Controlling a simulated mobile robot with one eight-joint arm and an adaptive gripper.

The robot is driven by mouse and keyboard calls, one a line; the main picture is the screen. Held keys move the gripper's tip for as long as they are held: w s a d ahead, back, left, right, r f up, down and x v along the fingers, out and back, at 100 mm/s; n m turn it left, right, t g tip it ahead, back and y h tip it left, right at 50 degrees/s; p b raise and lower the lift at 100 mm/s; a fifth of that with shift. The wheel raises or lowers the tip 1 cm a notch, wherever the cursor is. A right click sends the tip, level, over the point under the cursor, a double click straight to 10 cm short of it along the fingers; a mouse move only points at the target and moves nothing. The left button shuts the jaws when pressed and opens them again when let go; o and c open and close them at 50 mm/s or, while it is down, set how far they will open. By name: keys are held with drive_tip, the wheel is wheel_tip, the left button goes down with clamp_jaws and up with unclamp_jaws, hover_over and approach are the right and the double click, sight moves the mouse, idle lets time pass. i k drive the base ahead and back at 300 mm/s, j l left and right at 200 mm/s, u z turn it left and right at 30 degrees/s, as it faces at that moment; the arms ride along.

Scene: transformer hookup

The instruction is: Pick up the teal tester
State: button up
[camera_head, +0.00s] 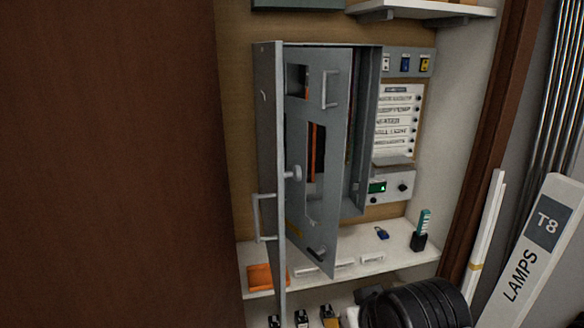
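The teal tester (425,221) stands upright in a small black holder (418,242) at the right end of the white shelf inside the cabinet. Its upper part shows teal with lighter markings, and its lower end is hidden in the holder. My gripper cannot be made out in this view.
A grey metal box with its door (318,90) swung open stands left of the tester. A blue padlock (382,233), white strips (338,271) and an orange item (263,277) lie on the shelf (402,263). A black ribbed rounded object (415,305) fills the bottom. A lamps carton (535,250) leans right.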

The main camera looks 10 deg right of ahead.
sight(425, 219)
drive_tip(key=i+l, duration=0.2)
drive_tip(key=l, duration=0.2)
drive_tip(key=i+l, duration=0.2)
drive_tip(key=l, duration=0.15)
drive_tip(key=i+l, duration=0.2)
drive_tip(key=l, duration=0.2)
drive_tip(key=i+l, duration=0.2)
drive_tip(key=l, duration=0.2)
drive_tip(key=i+l, duration=0.2)
drive_tip(key=l, duration=0.15)
drive_tip(key=z, duration=0.05)
